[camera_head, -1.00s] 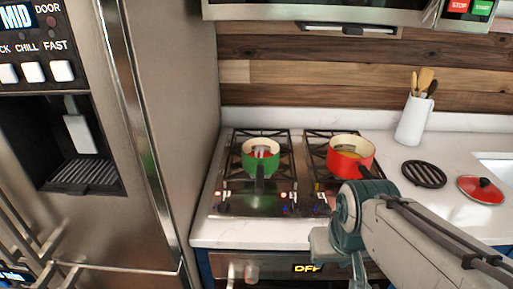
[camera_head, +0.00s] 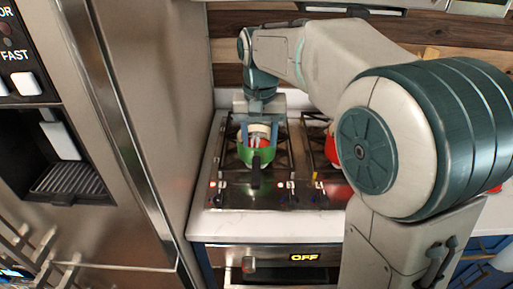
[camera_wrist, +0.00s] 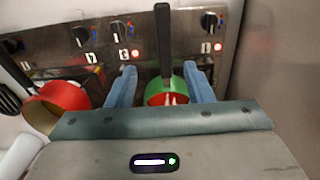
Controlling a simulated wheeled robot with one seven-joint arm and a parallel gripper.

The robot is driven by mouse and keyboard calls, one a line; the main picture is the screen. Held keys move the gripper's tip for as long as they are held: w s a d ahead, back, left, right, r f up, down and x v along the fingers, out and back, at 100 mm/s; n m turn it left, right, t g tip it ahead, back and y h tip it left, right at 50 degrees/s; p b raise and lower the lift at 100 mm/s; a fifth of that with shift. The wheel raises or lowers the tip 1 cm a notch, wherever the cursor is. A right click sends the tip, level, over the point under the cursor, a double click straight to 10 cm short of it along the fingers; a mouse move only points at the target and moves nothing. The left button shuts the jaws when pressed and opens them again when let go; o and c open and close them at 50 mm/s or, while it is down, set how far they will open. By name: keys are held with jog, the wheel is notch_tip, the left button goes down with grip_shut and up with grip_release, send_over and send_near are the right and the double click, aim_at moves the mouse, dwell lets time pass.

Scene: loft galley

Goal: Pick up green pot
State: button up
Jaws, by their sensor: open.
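The green pot (camera_head: 256,156) stands on the left burner of the stove, its dark handle pointing toward the front. My gripper (camera_head: 259,128) is open and above the pot in the head view. One finger is on each side of the pot; I cannot tell whether they touch it. My arm hides part of the stove.
A red pot (camera_wrist: 58,103) stands on the neighbouring burner, mostly hidden by my arm in the head view. The steel fridge (camera_head: 150,120) stands close on the left. The stove's front panel (camera_head: 265,196) carries knobs. A wooden backsplash (camera_head: 228,50) is behind.

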aim_at(256, 169)
notch_tip(256, 169, down, 9)
jog(key=shift+w+a+r, duration=0.15)
jog(key=f, duration=0.1)
jog(key=f+p, duration=0.1)
jog(key=f, duration=0.3)
jog(key=shift+w+a+p, duration=0.2)
jog(key=shift+w+p, duration=0.05)
jog(key=shift+p, duration=0.05)
grip_shut()
